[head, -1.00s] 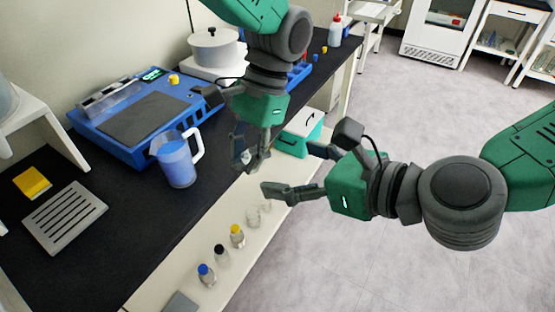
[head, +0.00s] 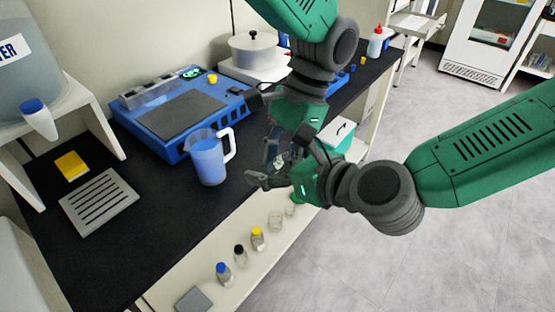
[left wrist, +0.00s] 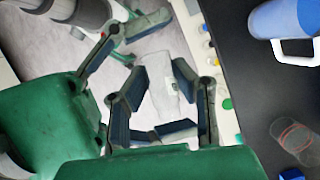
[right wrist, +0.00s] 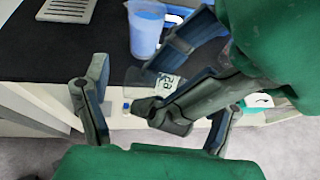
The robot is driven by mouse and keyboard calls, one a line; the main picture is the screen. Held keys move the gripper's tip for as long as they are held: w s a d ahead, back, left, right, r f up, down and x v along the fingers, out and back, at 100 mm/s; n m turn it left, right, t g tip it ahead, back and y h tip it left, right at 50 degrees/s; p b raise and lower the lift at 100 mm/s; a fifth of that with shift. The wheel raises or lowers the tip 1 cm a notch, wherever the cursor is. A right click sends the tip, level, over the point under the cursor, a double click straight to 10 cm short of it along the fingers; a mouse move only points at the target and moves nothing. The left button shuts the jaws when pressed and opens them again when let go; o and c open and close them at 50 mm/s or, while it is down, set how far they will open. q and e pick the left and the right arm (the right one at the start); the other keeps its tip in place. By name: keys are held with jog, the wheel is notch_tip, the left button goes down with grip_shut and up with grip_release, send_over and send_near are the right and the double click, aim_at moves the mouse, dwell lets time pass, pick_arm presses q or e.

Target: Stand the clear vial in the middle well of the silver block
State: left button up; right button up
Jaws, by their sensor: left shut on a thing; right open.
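The clear vial (left wrist: 160,82) with a small pale label (right wrist: 168,84) is held between the fingers of my left gripper (left wrist: 158,88). In the head view my left gripper (head: 275,152) is over the bench's front edge, right of the jug, and mostly hides the vial. My right gripper (head: 272,170) is open close beside it, and one of its fingers reaches left past the vial. Whether it touches the vial I cannot tell. A silver block (head: 150,92) with dark openings sits at the back of the blue device (head: 183,118); its wells are too small to tell apart.
A jug of blue liquid (head: 208,160) stands on the black bench between my grippers and the device. A slotted grey plate (head: 98,203) and yellow block (head: 71,165) lie left. Capped bottles (head: 240,254) stand on the shelf below. A clear glass (left wrist: 298,138) is on the bench.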

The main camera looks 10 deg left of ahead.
jog(key=c, duration=1.2)
pick_arm(q)
jog(key=o, duration=1)
pick_arm(e)
jog(key=shift+c, duration=0.2)
pick_arm(q)
jog(key=shift+r, duration=0.15)
